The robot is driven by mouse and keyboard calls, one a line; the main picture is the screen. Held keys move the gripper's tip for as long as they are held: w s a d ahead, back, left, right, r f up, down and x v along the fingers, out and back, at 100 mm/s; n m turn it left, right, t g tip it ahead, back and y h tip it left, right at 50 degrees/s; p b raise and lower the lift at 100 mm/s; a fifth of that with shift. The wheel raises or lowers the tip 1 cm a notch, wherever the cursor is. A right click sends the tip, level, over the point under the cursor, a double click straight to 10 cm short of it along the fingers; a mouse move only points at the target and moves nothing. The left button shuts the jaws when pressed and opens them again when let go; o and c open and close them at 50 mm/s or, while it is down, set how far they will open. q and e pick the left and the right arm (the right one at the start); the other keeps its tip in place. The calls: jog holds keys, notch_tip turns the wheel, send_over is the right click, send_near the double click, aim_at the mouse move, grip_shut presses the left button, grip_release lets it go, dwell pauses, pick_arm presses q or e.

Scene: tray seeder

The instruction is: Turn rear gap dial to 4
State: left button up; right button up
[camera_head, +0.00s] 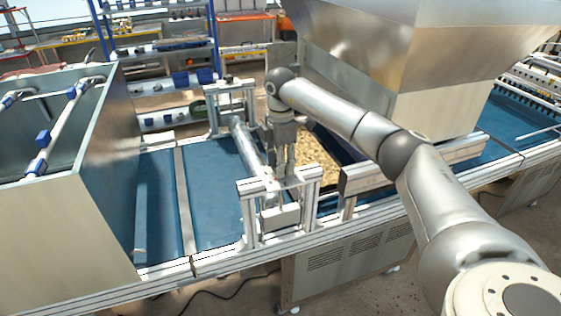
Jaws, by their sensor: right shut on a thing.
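My right gripper (281,172) points down beside the silver roller (246,146), close to the top of the near aluminium frame (281,187). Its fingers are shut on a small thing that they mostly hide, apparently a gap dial. I cannot read any number or mark on it. My left gripper is not in view.
The blue conveyor belt (213,199) runs under the roller. The far frame (231,90) stands behind. A steel box (95,215) fills the left. A large hopper (435,100) stands at the right, with grainy tan material (318,152) on the belt beside the gripper.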

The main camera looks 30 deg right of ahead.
jog(key=shift+w+d+r+m, duration=0.1)
jog(key=shift+w+r+m, duration=0.1)
jog(key=shift+m, duration=0.4)
jog(key=o, duration=1.1)
jog(key=shift+s+f, duration=0.1)
jog(key=shift+s, duration=0.05)
jog(key=shift+c, duration=0.2)
jog(key=shift+r, duration=0.25)
notch_tip(320, 180, up, 12)
jog(key=shift+f, duration=0.25)
